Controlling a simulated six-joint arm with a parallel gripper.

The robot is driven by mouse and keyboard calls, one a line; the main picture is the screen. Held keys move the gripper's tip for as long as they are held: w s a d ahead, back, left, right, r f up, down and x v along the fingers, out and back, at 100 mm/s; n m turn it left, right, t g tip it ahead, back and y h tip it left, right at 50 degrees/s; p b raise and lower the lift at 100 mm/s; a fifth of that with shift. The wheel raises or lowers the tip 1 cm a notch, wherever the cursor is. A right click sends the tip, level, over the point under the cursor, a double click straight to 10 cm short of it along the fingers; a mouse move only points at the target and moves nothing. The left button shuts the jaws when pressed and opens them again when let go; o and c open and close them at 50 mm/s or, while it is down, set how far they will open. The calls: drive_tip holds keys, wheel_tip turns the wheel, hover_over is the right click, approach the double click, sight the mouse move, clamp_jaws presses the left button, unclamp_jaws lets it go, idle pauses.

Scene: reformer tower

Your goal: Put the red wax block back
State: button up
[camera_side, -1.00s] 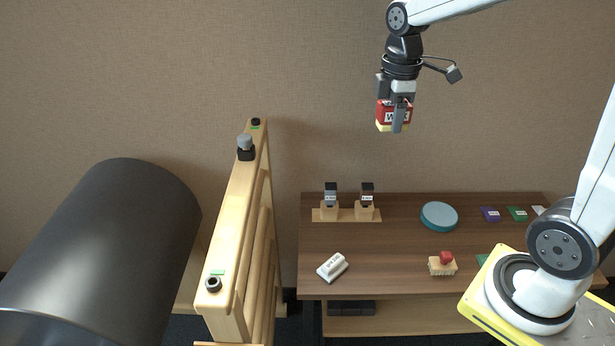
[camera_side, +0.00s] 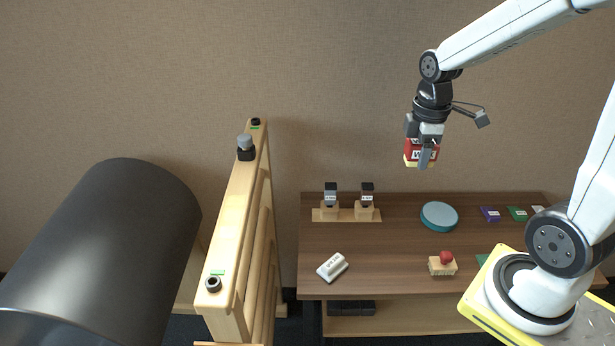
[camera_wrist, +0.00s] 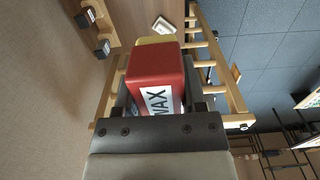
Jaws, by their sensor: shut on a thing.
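The red wax block (camera_side: 416,148) has a white label and a pale yellow bottom. My gripper (camera_side: 425,160) is shut on it and holds it in the air above the right half of the wooden table, well clear of the top. In the wrist view the red wax block (camera_wrist: 155,80) fills the space between the jaws, with its label reading "WAX" and its yellow end pointing away from the gripper.
The table (camera_side: 400,270) carries a teal disc (camera_side: 439,216), a white block (camera_side: 332,267), a brush with a red knob (camera_side: 442,264), two small bottles on a wooden stand (camera_side: 346,214) and coloured pads (camera_side: 491,214). A tall wooden tower frame (camera_side: 235,220) stands left, beside a dark barrel (camera_side: 100,240).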

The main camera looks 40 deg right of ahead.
hover_over(388, 272)
wheel_tip(388, 272, down, 29)
idle(0.6)
drive_tip(key=shift+d, duration=0.1)
drive_tip(key=shift+f, duration=2.1)
drive_tip(key=shift+f, duration=0.15)
drive_tip(key=shift+f, duration=1.65)
drive_tip(key=shift+f, duration=0.15)
drive_tip(key=o, duration=1.1)
drive_tip(key=shift+o, duration=0.2)
